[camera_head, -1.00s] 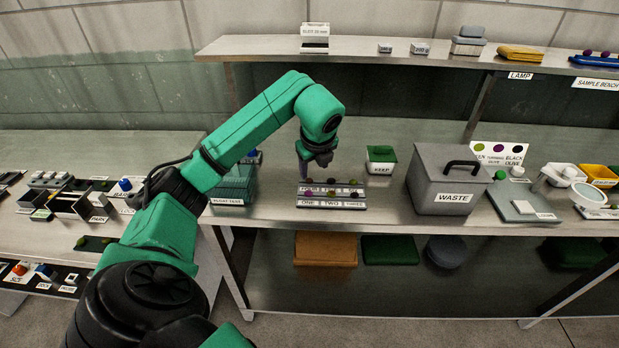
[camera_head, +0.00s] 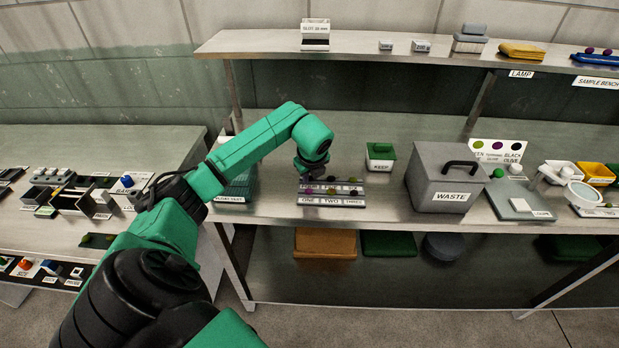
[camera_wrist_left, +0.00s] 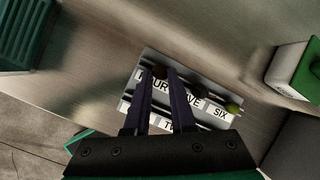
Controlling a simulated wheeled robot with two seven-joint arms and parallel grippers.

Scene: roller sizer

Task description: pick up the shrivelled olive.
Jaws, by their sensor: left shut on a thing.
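The olive rack (camera_head: 333,201) is a small stepped stand with front places ONE, TWO, THREE and back places FOUR, FIVE, SIX. My left gripper (camera_head: 309,175) reaches down over its left end, at the FOUR place. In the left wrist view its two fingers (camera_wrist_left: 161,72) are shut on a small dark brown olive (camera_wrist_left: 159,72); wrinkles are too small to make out. A dark olive (camera_wrist_left: 197,89) sits by FIVE and a green olive (camera_wrist_left: 234,109) by SIX. My right gripper is out of view.
A white KEEP box (camera_head: 380,164) with a green lid stands right of the rack, then a grey WASTE bin (camera_head: 441,185). A green ribbed crate (camera_wrist_left: 24,38) is left of the rack. A shelf (camera_head: 350,49) runs above at the back.

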